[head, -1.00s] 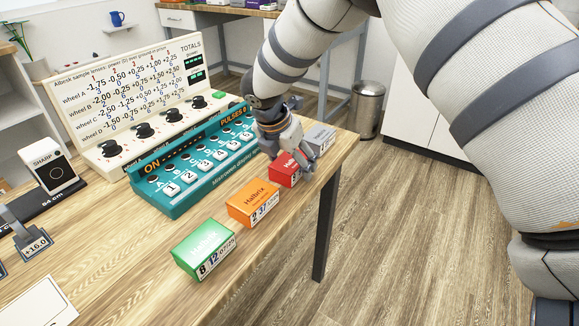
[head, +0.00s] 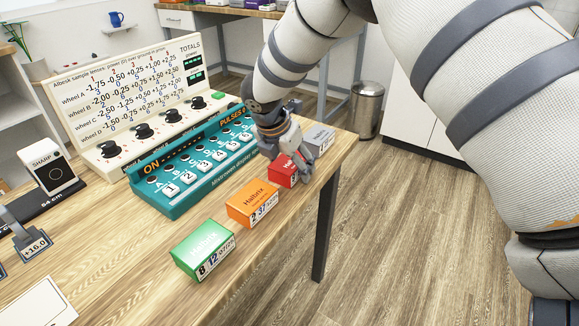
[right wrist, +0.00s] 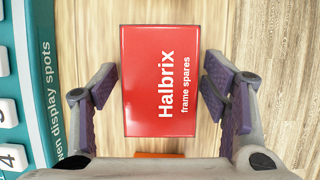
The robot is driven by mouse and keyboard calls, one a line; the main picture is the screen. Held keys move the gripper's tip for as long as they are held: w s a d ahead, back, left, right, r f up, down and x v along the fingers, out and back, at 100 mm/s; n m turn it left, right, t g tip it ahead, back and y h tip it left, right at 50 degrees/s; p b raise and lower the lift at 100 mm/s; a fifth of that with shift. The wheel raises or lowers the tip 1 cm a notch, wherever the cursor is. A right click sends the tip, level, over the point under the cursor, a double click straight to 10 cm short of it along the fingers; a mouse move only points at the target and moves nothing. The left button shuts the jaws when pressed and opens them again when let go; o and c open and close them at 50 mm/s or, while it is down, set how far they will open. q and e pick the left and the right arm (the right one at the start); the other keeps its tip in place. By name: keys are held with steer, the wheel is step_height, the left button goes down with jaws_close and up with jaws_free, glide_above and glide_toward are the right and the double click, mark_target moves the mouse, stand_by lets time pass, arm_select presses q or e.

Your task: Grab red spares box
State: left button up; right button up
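The red spares box (head: 285,174), marked "Halbrix frame spares" in the right wrist view (right wrist: 160,78), lies on the wooden table near its right edge. My right gripper (head: 288,158) is over it, pointing down. In the right wrist view the gripper (right wrist: 160,86) is open, with one purple-padded finger on each side of the box. A gap of bare table shows between each finger and the box, so they look apart. In the head view the gripper hides part of the box. My left gripper is not in view.
An orange box (head: 253,202) and a green box (head: 203,249) stand in front of the red one, a grey box (head: 319,137) behind it. The teal button console (head: 190,190) is close on the left. The table edge and a drop are on the right.

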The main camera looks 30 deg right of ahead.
steer(key=shift+s, duration=0.1)
steer(key=c, duration=0.9)
